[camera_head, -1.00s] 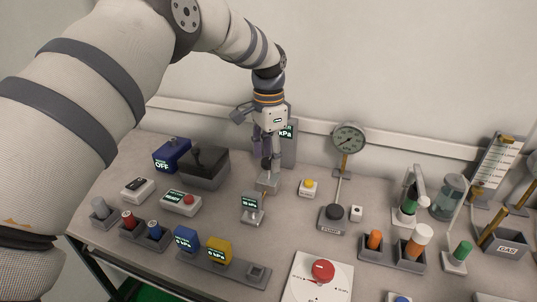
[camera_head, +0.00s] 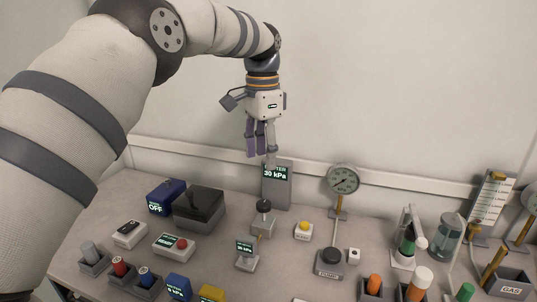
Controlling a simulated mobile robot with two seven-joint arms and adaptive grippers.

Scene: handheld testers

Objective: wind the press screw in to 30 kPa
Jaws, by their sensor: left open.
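The press screw (camera_head: 263,206) has a dark round knob and stands upright on a small grey block at the back of the bench. The grey meter (camera_head: 277,193) behind it has a lit screen that reads 30 kPa. My left gripper (camera_head: 261,153) is open and empty, pointing down above the knob and clear of it. Its fingers are in front of the wall and near the meter's top edge. A small tilted display (camera_head: 245,254) stands in front of the screw; its text is too small to read surely. My right gripper is not in view.
A black box (camera_head: 199,207) and a blue unit reading OFF (camera_head: 165,196) stand to the left. A yellow-button box (camera_head: 303,231) and a dial gauge (camera_head: 343,179) stand to the right. Several testers and coloured cylinders crowd the front; the air above the bench is free.

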